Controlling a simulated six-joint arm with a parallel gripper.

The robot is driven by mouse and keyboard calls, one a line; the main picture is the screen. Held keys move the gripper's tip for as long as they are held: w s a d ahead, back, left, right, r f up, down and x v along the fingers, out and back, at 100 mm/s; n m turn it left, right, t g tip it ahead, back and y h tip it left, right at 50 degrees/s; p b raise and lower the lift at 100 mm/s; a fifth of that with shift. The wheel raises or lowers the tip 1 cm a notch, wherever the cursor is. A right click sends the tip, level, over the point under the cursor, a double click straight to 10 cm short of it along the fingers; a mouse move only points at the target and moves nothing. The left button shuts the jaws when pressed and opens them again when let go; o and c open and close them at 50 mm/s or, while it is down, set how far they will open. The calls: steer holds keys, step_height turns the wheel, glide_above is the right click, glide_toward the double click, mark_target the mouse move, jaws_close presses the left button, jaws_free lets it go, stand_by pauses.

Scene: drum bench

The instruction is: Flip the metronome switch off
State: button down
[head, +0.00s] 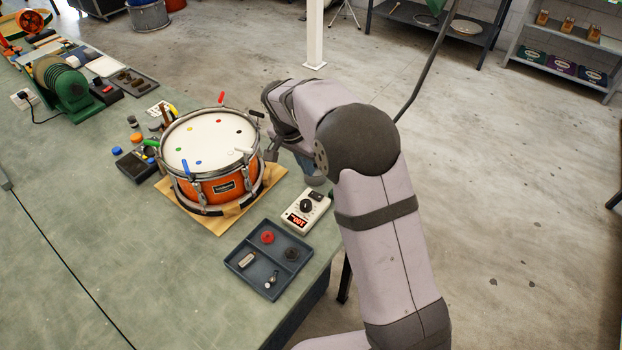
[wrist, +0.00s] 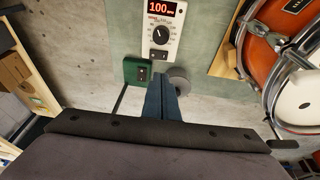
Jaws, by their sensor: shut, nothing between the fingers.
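The metronome (head: 306,210) is a white box near the table's right edge, with a red display and a black dial. In the wrist view the metronome (wrist: 174,32) is at top centre and its display reads 100, lit. A small dark switch (wrist: 158,54) sits at its near end, below the dial. My gripper (wrist: 160,78) is shut and empty, its blue fingers together just below that switch in the wrist view, apart from it as far as I can tell. In the head view my arm largely hides the fingers.
An orange snare drum (head: 222,188) on a wooden board stands to the left. A divided tray (head: 262,262) holds small parts in front.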

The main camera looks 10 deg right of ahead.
steer(key=shift+b+v, duration=0.4)
steer(key=shift+v, duration=1.45)
steer(key=shift+s+d+r+b, duration=0.15)
steer(key=shift+s+d+b, duration=0.25)
steer(key=shift+d+b, duration=0.25)
steer(key=p, duration=0.5)
glide_above(320, 195)
steer(key=f, duration=0.7)
steer(key=a+f, duration=0.1)
steer(key=f, duration=0.3)
steer(key=shift+s+f, duration=0.3)
steer(key=shift+f, duration=0.05)
steer(key=shift+x, duration=0.9)
steer(key=shift+s+a+f, duration=0.1)
steer(key=shift+s, duration=0.05)
